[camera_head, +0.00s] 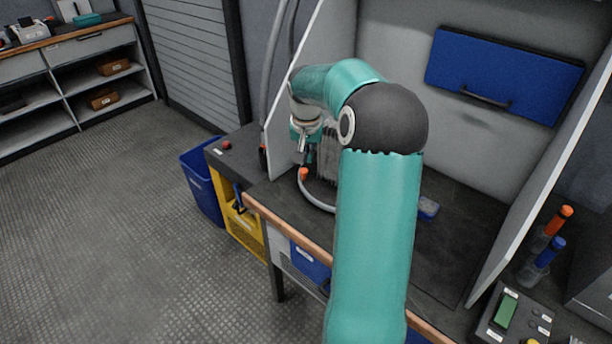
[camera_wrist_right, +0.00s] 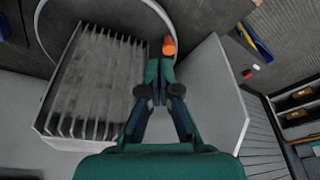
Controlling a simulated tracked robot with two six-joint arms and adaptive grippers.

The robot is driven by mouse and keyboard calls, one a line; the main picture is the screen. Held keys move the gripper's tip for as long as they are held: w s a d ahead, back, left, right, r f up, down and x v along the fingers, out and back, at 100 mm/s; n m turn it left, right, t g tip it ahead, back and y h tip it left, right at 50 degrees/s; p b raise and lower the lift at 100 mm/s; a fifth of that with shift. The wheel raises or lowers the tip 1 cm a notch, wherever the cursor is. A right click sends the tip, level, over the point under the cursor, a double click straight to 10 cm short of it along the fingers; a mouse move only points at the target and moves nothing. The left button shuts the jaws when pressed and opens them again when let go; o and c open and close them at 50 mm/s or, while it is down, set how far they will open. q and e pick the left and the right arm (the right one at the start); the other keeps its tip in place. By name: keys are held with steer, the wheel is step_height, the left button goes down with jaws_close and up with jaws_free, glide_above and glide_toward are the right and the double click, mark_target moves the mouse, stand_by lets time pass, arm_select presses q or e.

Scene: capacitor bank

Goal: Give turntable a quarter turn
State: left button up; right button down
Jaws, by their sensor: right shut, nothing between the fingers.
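The turntable is a dark disc with a pale rim (camera_head: 314,201) on the bench, partly hidden behind my right arm in the head view. Its rim also shows in the right wrist view (camera_wrist_right: 38,22). An orange knob (camera_head: 303,174) stands at the rim and shows just beyond my fingertips in the wrist view (camera_wrist_right: 169,46). A grey finned block (camera_wrist_right: 95,85) sits on the disc. My right gripper (camera_head: 302,146) is shut and empty, pointing down near the knob; it also shows in the wrist view (camera_wrist_right: 159,80). I cannot tell whether it touches the knob. My left gripper is out of view.
A light side panel (camera_wrist_right: 205,90) stands close beside my right gripper. A blue panel with a handle (camera_head: 503,75) is on the back wall. A blue bin (camera_head: 203,185) and yellow crate (camera_head: 243,228) stand left of the bench. The floor at left is clear.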

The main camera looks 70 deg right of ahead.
steer(key=s+a+n+t, duration=0.1)
steer(key=s+a+n, duration=0.1)
steer(key=a+n, duration=0.1)
glide_toward(308, 192)
steer(key=shift+n, duration=0.3)
steer(key=x, duration=0.5)
steer(key=shift+a, duration=0.1)
steer(key=shift+w+d+r+h, duration=0.15)
steer(key=shift+w+d, duration=0.15)
steer(key=shift+d, duration=0.25)
steer(key=shift+w+d+f+h, duration=0.15)
steer(key=shift+w+d, duration=0.2)
steer(key=shift+d, duration=0.25)
steer(key=shift+w+d, duration=0.3)
steer(key=shift+d, duration=0.25)
